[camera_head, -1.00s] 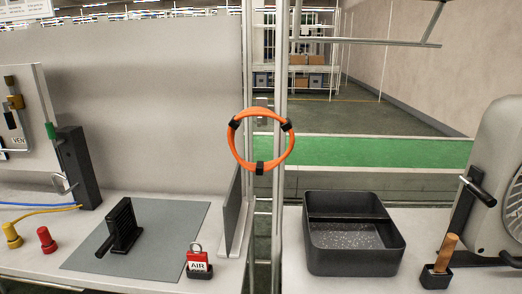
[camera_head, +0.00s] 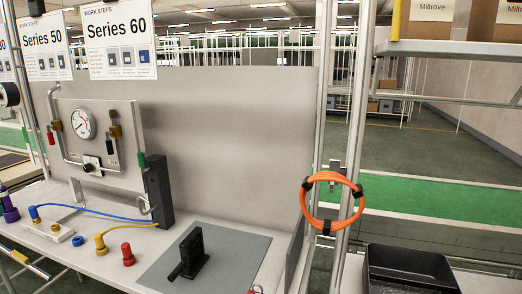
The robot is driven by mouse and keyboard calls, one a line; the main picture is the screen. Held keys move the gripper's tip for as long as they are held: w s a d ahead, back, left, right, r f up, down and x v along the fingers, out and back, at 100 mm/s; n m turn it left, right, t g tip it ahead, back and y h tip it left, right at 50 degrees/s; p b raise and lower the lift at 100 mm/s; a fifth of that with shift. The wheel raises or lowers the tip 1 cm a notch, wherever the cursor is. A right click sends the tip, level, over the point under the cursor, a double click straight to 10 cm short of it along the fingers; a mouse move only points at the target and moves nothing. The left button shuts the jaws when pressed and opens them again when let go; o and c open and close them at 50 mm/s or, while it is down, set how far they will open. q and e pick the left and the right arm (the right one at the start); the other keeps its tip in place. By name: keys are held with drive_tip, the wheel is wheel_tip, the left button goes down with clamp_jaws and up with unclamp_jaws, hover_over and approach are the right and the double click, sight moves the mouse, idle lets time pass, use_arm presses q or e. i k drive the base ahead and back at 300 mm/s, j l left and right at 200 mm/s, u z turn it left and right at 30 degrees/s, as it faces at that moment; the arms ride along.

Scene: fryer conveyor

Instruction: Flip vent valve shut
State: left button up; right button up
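The pneumatic panel (camera_head: 128,120) stands upright at the left of the bench. It carries a round gauge (camera_head: 83,124) and two brass valves. The right brass valve (camera_head: 115,131) has a small dark handle (camera_head: 110,146) hanging below it, above a label too small to read now; a partly cut label there showed "VEN" earlier. The left brass valve (camera_head: 56,125) has a red handle (camera_head: 51,138). A green handle (camera_head: 141,160) sits at the panel's right edge. Whether each valve is open or shut is hard to tell. Neither of my grippers is in view.
Blue and yellow hoses (camera_head: 108,214) run across the bench below the panel. Yellow (camera_head: 101,243) and red (camera_head: 128,254) knobs stand near the front. A black clamp (camera_head: 190,252) sits on a grey mat (camera_head: 232,257). An orange hose ring (camera_head: 310,207) hangs on a post at right.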

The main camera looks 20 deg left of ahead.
sight(110, 151)
drive_tip(key=u, duration=1.5)
drive_tip(key=i+j, duration=1.55)
drive_tip(key=k+j+u, duration=0.05)
drive_tip(key=j, duration=0.1)
